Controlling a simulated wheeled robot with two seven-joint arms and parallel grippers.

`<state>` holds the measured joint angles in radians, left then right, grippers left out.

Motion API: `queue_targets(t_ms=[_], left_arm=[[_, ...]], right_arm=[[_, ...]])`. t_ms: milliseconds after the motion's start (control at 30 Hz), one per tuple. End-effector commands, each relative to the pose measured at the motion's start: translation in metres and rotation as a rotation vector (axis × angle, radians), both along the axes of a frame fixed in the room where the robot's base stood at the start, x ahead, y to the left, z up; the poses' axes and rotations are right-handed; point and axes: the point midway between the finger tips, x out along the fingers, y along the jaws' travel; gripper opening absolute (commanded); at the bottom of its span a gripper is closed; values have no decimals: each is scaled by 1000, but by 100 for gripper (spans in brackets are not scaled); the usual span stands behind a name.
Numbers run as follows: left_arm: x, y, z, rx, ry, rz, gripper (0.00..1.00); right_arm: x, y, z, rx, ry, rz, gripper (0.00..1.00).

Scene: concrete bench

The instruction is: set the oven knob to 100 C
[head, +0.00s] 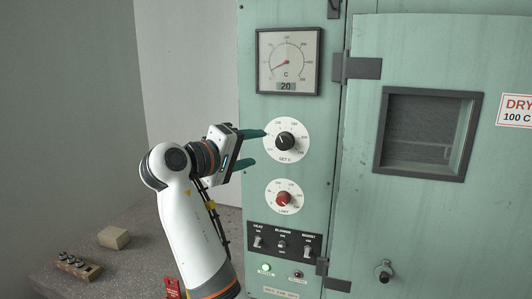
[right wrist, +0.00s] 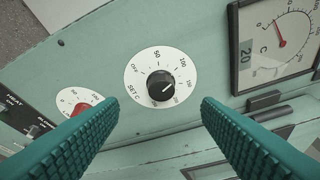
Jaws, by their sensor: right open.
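The black oven knob (head: 285,141) sits on a round white dial (head: 301,156) marked SET C on the green oven panel. My right gripper (head: 260,147) is open and empty, just left of the dial in the head view. Its green fingers (right wrist: 158,101) lie either side of the knob in the wrist view, apart from it. My left gripper is not in view.
A red LIMIT knob (head: 284,199) is below, above a black switch panel (head: 284,242). A gauge (head: 287,61) showing 20 is above. The oven door (head: 430,220) with a window is right. A tan block (head: 114,237) rests on the bench (head: 125,270).

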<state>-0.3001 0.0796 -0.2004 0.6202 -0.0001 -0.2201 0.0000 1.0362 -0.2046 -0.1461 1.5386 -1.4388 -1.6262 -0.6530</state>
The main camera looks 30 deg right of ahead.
Motion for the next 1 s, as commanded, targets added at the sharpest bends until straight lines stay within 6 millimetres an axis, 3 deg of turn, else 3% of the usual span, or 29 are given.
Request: queue_targets(t_ms=[233,767,867,967,1000], left_arm=[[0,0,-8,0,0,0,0],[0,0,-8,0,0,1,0],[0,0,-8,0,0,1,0],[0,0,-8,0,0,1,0],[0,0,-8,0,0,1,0]], right_arm=[[-9,25,2,0,1,-1,58],[-9,27,2,1,1,0,58],[-7,24,-13,17,10,13,58],[-1,18,-55,68,33,55,58],[0,14,-80,99,45,79,58]])
